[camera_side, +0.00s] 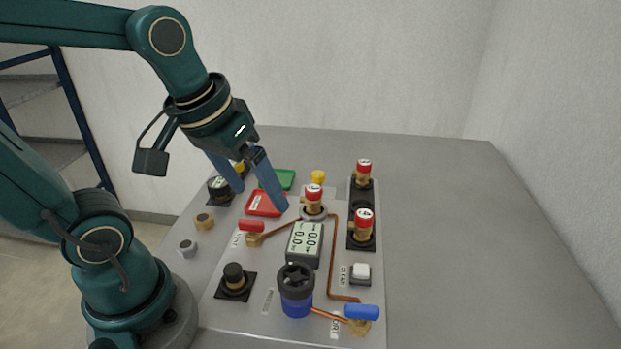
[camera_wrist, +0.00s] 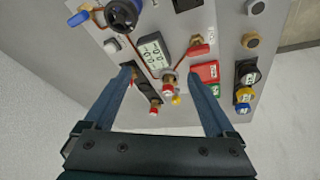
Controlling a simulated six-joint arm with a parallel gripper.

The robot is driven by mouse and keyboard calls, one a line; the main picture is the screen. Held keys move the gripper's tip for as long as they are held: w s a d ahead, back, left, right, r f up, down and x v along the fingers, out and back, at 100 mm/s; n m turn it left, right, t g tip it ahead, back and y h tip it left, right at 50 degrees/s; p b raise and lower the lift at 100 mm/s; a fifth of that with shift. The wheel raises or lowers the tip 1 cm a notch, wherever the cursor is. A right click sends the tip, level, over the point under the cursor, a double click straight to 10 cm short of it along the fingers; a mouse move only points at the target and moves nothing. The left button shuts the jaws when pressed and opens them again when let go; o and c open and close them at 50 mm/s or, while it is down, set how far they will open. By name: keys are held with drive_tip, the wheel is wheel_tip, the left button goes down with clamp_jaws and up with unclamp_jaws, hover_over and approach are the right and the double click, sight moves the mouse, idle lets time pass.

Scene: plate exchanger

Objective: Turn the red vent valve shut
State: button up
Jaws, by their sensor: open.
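The red vent valve has a red lever (camera_side: 251,226) on a brass body, at the left of the grey panel, with a copper pipe running from it toward the upper right. In the wrist view its red lever (camera_wrist: 199,50) lies at an angle to the pipe, right of the display. My gripper (camera_side: 260,199) is open, its blue fingers pointing down above the panel's back left part, behind the valve. In the wrist view the gripper (camera_wrist: 160,72) is empty between its widely spread fingers. The fingers appear apart from the lever.
Red-capped brass fittings (camera_side: 363,225) stand right of my gripper, one (camera_side: 314,198) close by.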

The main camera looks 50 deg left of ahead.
sight(250, 221)
drive_tip(key=a+f+n+g, duration=0.1)
drive_tip(key=a+f, duration=0.1)
drive_tip(key=w+a+f+n+g, duration=0.1)
drive_tip(key=a+f+n, duration=0.1)
drive_tip(key=a, duration=0.1)
drive_tip(key=w+a+f+n+g, duration=0.1)
drive_tip(key=a+f+n+g, duration=0.1)
drive_tip(key=shift+w+a+f+h, duration=0.1)
drive_tip(key=shift+w+a+h, duration=0.2)
drive_tip(key=shift+a, duration=0.1)
drive_tip(key=shift+s+a+f, duration=0.15)
drive_tip(key=shift+s+f, duration=0.05)
drive_tip(key=shift+f, duration=2.55)
drive_tip(key=c, duration=1.4)
